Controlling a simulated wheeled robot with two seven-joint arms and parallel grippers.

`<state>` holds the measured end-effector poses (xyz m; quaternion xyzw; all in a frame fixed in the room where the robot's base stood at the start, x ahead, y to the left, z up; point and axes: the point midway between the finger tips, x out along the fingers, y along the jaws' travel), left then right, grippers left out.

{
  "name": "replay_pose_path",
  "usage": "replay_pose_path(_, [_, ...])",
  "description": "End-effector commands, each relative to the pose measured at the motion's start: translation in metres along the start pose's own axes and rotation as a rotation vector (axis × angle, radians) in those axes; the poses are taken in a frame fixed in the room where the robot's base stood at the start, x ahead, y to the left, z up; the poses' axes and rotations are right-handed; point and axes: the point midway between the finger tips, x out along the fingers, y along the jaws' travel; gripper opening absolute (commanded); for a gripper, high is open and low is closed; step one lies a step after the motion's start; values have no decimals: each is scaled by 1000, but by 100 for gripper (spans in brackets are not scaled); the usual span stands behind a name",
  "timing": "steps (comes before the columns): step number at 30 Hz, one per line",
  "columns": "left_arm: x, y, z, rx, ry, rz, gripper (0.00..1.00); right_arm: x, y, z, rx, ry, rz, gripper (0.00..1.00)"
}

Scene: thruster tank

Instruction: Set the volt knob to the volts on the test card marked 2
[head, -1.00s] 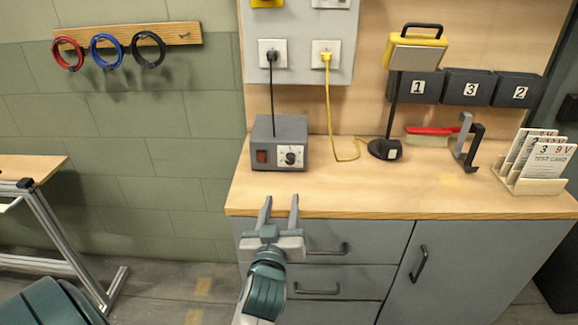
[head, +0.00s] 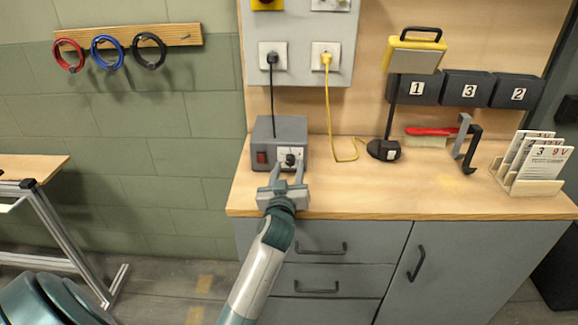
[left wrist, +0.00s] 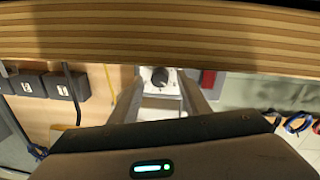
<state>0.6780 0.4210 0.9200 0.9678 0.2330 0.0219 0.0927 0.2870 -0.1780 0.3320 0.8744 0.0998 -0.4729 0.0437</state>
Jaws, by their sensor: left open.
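A grey power box (head: 279,128) stands on the counter with a red switch and a white panel. Its black volt knob (head: 290,159) sits on that panel; the knob also shows in the left wrist view (left wrist: 160,78). The knob's setting is too small to read. My left gripper (head: 289,172) is open in front of the panel, with its fingers pointing at the knob, one on either side. I cannot tell if they touch it. Test cards (head: 543,162) stand at the right; the front one reads 3 and 9V. The card marked 2 (head: 533,143) is behind it, its volts mostly hidden. My right gripper is not in view.
A wooden card holder (head: 527,188) is at the counter's right. A yellow-topped lamp (head: 415,52), a red brush (head: 430,131) and a dark hook stand (head: 470,155) are between. Black and yellow cords hang near the box. The counter's front middle is clear.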

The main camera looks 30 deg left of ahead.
Motion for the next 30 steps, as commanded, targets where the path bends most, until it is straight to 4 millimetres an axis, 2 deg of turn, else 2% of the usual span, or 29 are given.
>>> replay_pose_path(5, [9,0,0,1,0,0,42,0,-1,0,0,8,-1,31])
replay_pose_path(14, [10,0,0,1,0,0,42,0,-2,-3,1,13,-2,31])
replay_pose_path(19, [10,0,0,1,0,0,2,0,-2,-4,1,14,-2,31])
replay_pose_path(30, [10,0,-1,27,-2,0,1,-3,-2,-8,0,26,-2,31])
